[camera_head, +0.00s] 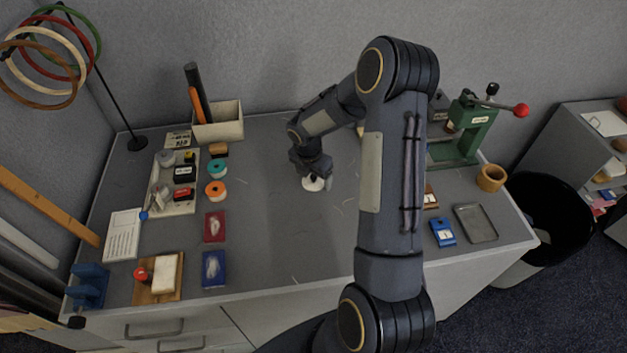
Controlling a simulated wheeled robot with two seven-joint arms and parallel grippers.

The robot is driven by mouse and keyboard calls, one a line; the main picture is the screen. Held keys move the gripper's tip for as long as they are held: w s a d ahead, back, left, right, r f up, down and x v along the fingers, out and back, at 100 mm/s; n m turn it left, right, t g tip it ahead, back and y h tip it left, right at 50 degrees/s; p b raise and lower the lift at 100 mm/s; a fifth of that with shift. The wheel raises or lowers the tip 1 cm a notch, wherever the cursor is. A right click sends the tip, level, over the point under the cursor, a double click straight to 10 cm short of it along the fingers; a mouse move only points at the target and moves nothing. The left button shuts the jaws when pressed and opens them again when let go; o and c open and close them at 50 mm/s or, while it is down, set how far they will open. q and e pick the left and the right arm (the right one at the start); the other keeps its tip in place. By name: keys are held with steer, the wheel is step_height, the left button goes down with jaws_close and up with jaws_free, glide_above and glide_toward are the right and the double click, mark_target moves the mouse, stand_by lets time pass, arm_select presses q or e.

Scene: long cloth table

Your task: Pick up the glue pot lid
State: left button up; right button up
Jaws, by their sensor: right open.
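A small white round piece (313,185), which looks like the glue pot lid, is on the grey table top (270,215) near the middle. My right gripper (314,176) points down right over it, its fingertips close around or just above its top. The gripper is open, but it covers part of the white piece, and I cannot tell whether they touch. I cannot make out a separate glue pot; my right arm hides part of the table. My left gripper is not in view.
To the left are a tray (160,205) of stamps, thread spools (216,190), and red and blue pads. A pen box (220,122) stands at the back. Right of my arm are a green press (468,128), a wooden ring (491,178) and a grey tray (475,223).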

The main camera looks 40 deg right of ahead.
steer(key=c, duration=1)
